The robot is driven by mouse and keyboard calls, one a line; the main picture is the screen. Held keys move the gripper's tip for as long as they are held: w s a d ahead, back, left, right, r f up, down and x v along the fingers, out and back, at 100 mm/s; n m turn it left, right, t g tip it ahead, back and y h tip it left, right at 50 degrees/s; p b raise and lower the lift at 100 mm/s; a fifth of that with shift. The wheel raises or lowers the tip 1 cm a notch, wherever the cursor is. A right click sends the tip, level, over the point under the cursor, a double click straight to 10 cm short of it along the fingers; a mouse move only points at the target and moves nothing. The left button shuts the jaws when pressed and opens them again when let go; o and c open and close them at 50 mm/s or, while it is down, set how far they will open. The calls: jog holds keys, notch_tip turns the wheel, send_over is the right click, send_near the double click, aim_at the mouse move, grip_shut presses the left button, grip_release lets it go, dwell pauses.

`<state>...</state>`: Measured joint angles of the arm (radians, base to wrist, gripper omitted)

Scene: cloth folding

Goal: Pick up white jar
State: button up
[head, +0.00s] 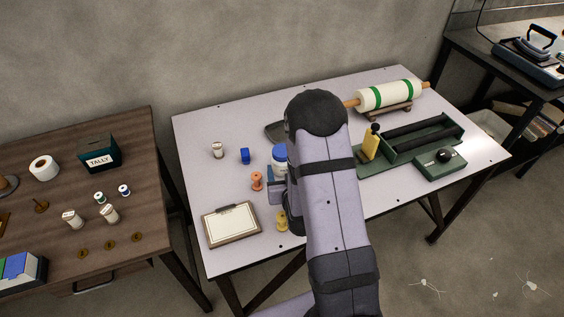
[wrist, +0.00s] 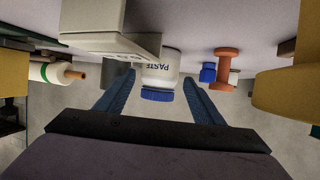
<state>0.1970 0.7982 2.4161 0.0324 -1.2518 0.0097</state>
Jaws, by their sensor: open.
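The white jar has a blue lid and a "PASTE" label. In the head view the jar (head: 280,158) stands on the pale table, its right side hidden behind my arm. In the wrist view, which looks upside down, the jar (wrist: 160,70) appears between the two blue fingers of my gripper (wrist: 158,80). The fingers are spread apart, one on each side of the jar in the picture. I cannot tell whether either finger touches it. My arm hides most of the gripper in the head view.
An orange spool (head: 257,181), a blue spool (head: 245,156) and a yellow spool (head: 282,221) stand near the jar. A pale lettered box (wrist: 105,35) is close by in the wrist view. A clipboard (head: 231,224) lies front left; a green tray (head: 425,140) is right.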

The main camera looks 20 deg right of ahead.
aim_at(283, 163)
jog(key=shift+r+p+x, duration=0.1)
jog(key=shift+p+x, duration=0.3)
jog(key=shift+x, duration=1.2)
jog(key=shift+r+p+x, duration=0.15)
jog(key=shift+p+x, duration=0.2)
jog(key=shift+x, duration=1.2)
jog(key=shift+w, duration=0.1)
jog(key=c, duration=1.1)
jog(key=shift+r, duration=0.2)
jog(key=shift+r, duration=4.85)
